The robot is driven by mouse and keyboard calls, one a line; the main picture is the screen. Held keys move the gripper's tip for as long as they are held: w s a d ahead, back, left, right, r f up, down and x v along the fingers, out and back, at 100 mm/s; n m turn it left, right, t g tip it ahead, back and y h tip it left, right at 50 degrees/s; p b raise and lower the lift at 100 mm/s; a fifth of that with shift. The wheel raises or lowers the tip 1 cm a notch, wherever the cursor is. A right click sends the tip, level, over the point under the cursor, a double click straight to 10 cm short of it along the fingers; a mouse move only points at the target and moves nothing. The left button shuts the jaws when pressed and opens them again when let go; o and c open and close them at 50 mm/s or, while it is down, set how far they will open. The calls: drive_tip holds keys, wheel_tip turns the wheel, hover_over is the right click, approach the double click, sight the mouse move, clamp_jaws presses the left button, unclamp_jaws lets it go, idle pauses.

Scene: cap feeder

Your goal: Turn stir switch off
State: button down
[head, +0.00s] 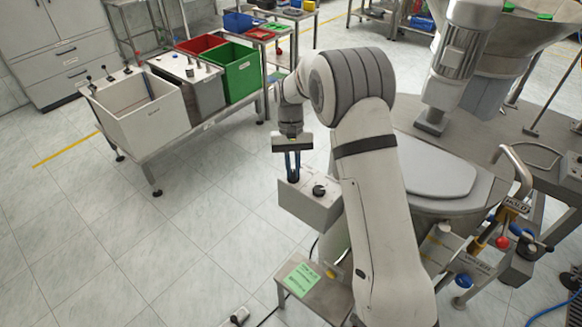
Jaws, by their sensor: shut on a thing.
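A grey control box (308,207) stands in the middle of the head view, beside the round feeder. A black knob (319,190) shows on the right of its top face, clear of the jaws. My gripper (292,176) points down at the left part of that face. Its blue fingers are closed together on a small dark knob there, which looks like the stir switch. The fingers hide most of this knob, so its turned position cannot be told. No label on the box is readable.
My arm fills the middle right, in front of the feeder's grey lid (435,165). A small table (325,298) with a green card (301,281) stands below the box. A bench with a white basin (145,112) and red and green bins is behind left. Floor at left is clear.

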drive_tip(key=shift+w+r, duration=0.15)
drive_tip(key=c, duration=1.5)
unclamp_jaws()
drive_tip(key=shift+o, duration=0.2)
drive_tip(key=b+v, duration=0.1)
drive_tip(key=v, duration=0.6)
drive_tip(key=shift+r, duration=0.25)
drive_tip(key=shift+w, duration=0.1)
